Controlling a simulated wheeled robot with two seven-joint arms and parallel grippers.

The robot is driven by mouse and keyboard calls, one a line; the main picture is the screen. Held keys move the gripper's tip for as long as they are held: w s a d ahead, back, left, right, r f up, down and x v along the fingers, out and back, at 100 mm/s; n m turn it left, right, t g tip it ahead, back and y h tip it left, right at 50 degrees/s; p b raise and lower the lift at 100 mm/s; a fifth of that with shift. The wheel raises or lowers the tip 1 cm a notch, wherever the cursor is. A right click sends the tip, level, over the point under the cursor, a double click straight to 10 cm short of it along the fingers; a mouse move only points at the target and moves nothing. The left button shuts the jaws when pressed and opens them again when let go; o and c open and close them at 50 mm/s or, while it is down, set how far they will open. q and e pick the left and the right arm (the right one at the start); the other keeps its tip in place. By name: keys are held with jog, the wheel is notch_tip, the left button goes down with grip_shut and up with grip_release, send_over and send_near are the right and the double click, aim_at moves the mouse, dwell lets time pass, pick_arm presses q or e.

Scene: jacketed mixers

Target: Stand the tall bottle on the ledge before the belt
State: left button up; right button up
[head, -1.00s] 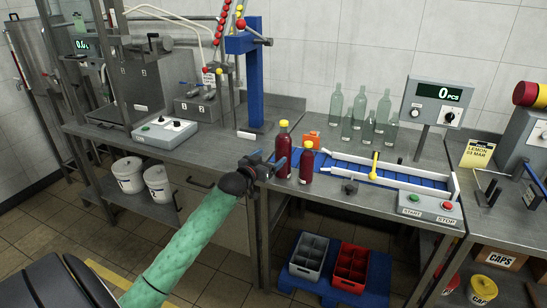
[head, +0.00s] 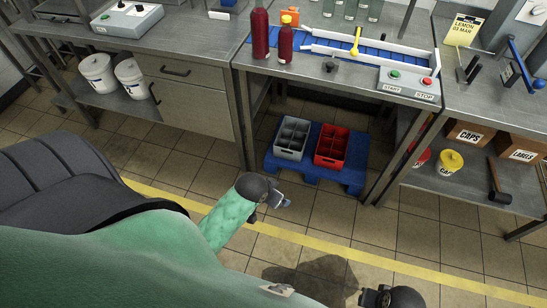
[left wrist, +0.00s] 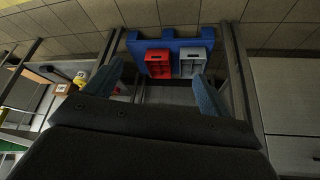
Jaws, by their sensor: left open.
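My left gripper (head: 286,202) is open and empty, low over the floor in front of the bench. In the left wrist view its fingers (left wrist: 160,92) are spread apart. Part of my right gripper (head: 372,297) shows at the bottom edge; its fingers are unclear.
A grey crate (head: 292,138) and a red crate (head: 332,145) sit on a blue pallet (head: 313,172) under the bench. The start-stop box (head: 408,82) stands at the bench's front right. A dark knob (head: 330,65) is before the belt. An orange object (head: 290,17) stands behind the bottles.

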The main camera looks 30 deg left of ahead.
pick_arm(q)
jog(key=s+d+g, duration=0.2)
jog(key=s+d, duration=0.2)
jog(key=s, duration=0.3)
jog(key=s+d+f+g, duration=0.1)
jog(key=s+d+g, duration=0.1)
jog(key=s+d, duration=0.2)
jog(key=s, duration=0.3)
jog(key=shift+s+d+f+m, duration=0.15)
jog(key=shift+s+d+m, duration=0.05)
jog(key=shift+d+m, duration=0.1)
